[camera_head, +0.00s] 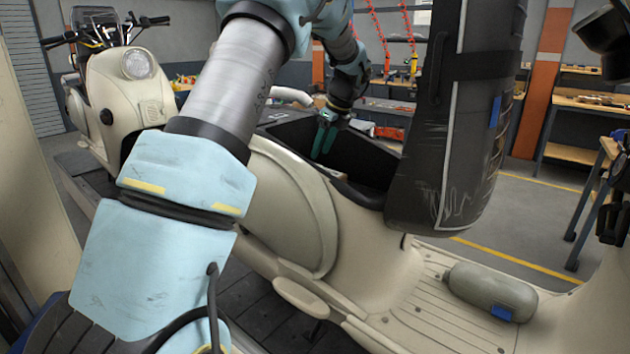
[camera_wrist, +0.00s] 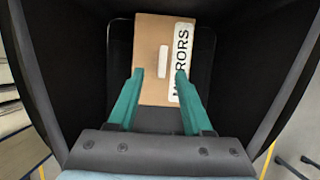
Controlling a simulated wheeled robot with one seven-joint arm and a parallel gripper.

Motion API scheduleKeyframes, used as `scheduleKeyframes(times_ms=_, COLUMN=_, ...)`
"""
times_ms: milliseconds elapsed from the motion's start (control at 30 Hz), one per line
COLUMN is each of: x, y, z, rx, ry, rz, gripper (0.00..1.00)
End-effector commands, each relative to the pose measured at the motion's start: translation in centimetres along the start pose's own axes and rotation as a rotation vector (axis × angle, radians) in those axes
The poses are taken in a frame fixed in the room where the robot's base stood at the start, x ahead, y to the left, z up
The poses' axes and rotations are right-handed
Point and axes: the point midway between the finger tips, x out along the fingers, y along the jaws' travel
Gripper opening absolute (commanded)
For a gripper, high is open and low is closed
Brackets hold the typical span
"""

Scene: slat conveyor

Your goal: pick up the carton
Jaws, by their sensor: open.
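The carton (camera_wrist: 150,48) is a brown cardboard box with a white label reading "MIRRORS", of which the first letters are partly covered by a finger. It lies inside a dark storage bin in the scooter, seen from above in the wrist view. My gripper (camera_wrist: 155,80) has green fingers, spread apart over the carton, with nothing held between them. Whether the fingers touch the carton I cannot tell. In the head view my gripper (camera_head: 325,137) reaches down into the open bin (camera_head: 365,160).
The raised black seat (camera_head: 455,120) stands close on the right of the bin. A grey-green canister (camera_head: 490,290) lies on the scooter's footboard. Another cream scooter (camera_head: 125,95) stands behind at left. Workbenches (camera_head: 585,105) line the back. The bin's dark walls surround my fingers closely.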

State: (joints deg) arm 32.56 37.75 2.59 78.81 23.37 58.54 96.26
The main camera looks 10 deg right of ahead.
Motion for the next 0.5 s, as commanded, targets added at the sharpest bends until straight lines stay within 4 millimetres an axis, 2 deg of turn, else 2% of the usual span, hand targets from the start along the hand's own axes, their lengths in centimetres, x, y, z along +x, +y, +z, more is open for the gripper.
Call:
scheduleKeyframes(times_ms=300, x=4.0, y=-0.4, z=0.4, rx=0.0, ry=0.0, rz=0.004, gripper=0.5)
scheduleKeyframes(times_ms=500, x=5.1, y=-0.4, z=0.3, rx=-0.001, ry=-0.001, rz=0.001, gripper=0.5)
